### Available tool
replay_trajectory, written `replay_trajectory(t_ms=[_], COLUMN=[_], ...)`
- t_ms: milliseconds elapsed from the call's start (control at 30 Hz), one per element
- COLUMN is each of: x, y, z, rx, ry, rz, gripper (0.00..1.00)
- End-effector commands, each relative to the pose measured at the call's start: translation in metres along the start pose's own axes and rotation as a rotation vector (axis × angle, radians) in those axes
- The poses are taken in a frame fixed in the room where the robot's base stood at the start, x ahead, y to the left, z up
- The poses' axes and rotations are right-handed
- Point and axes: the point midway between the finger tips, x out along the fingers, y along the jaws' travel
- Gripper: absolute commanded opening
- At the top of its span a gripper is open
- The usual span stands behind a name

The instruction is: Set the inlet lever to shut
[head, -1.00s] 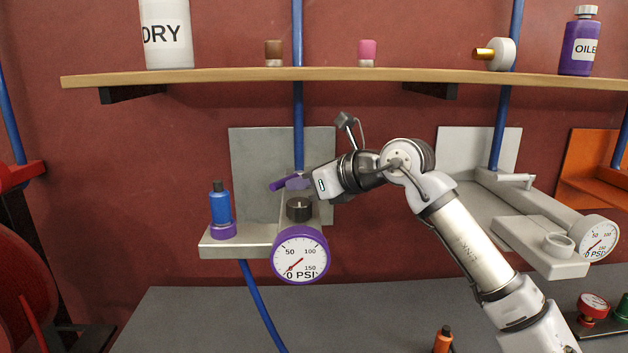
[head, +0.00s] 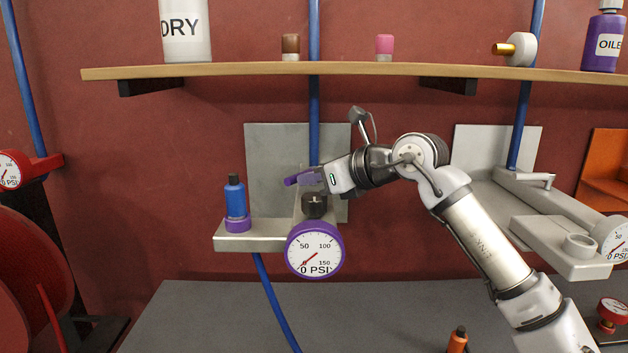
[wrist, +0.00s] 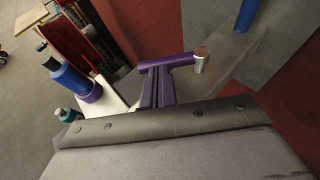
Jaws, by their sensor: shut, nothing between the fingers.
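The inlet lever is a short purple bar (head: 293,180) on the grey wall unit, sticking out to the left in the head view. In the wrist view the purple bar (wrist: 170,61) runs sideways to a silver pivot (wrist: 201,60). My gripper (head: 314,178) is right of the lever's free end, above the black knob. In the wrist view my gripper (wrist: 154,76) has its dark purple fingers together, with the tips at the bar. Nothing shows between them. I cannot tell whether they touch it. In the head view my fingers partly hide the lever's pivot end.
Below are the black knob (head: 314,205) and a purple-rimmed gauge (head: 314,249) reading about 0 PSI. A blue bottle (head: 235,198) stands left on the unit. A blue pipe (head: 314,110) rises behind. A wooden shelf (head: 250,71) runs above. Another grey unit (head: 560,240) is right.

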Motion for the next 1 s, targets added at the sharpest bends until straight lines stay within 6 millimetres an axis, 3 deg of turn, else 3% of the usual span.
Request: replay_trajectory(t_ms=[1000], x=[0.039], y=[0.012], z=[0.014], rx=[-0.001], ry=[0.001], rz=[0.001], gripper=[0.0])
